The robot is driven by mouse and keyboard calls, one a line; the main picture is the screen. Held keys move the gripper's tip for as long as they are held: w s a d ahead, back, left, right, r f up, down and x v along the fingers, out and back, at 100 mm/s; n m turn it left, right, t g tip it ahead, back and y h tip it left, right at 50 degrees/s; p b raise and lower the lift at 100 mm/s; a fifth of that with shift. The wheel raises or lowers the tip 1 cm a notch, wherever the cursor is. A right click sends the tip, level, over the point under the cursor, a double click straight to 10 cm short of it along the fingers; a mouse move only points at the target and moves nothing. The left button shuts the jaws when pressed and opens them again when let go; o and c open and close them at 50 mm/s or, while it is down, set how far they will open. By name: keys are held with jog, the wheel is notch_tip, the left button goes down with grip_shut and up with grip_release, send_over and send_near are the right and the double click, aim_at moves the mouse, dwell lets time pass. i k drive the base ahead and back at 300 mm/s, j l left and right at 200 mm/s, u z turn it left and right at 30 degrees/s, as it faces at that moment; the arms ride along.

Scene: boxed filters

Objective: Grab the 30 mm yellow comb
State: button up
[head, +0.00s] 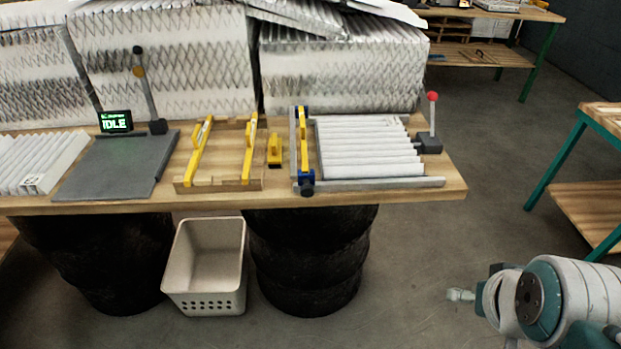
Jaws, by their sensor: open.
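Two long yellow combs lie in a shallow wooden tray on the bench, a left one (199,152) and a right one (250,150). Both run front to back, apart from each other. A third yellow bar (304,140) sits in a fixture with blue ends (306,176), right of the tray. Size marks are too small to read, so I cannot tell which comb is 30 mm. My gripper (462,295) is at the lower right, in front of the bench and well apart from the combs. It is open and partly hidden by my arm; I see nothing in it.
A short yellow block (274,150) stands between the wooden tray (220,185) and a pleated white filter (365,150). Large filter packs line the back. A white bin (207,280) stands below.

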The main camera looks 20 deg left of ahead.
aim_at(301, 118)
jog(key=i+j+u, duration=0.3)
jog(key=i+j, duration=0.2)
jog(key=i+j+u, duration=0.3)
jog(key=i, duration=0.3)
